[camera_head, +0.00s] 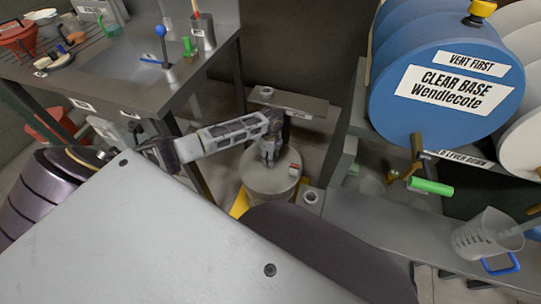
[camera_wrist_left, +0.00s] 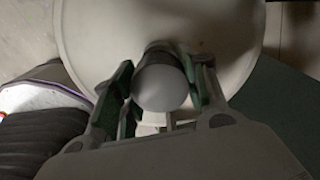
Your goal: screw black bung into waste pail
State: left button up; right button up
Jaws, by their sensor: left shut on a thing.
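The waste pail (camera_head: 256,180), with a pale round top, stands low on the floor in the middle of the head view. Its top also fills the upper part of the left wrist view (camera_wrist_left: 100,28). My left gripper (camera_head: 269,158) points down over the pail's top. In the wrist view its two fingers (camera_wrist_left: 160,88) stand on either side of a round-topped piece, the bung (camera_wrist_left: 161,80), grey on its top with a dark far side, and are shut on it. The fingers hide the bung in the head view. I cannot tell how deep it sits. My right gripper is out of view.
A steel bench (camera_head: 105,85) with tools and cups stands at left. A blue drum (camera_head: 447,110) labelled Clear Base is at right, above a green-handled lever (camera_head: 430,186). A measuring jug (camera_head: 487,235) stands on the low right shelf. Small shelves flank the pail closely.

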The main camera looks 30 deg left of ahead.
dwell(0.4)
pick_arm(q)
jog(key=shift+f+b, duration=0.7)
jog(key=shift+f, duration=0.65)
dwell(0.5)
jog(key=o, duration=1.1)
jog(key=shift+r, duration=0.2)
jog(key=shift+r, duration=5.85)
jog(key=shift+f, duration=0.1)
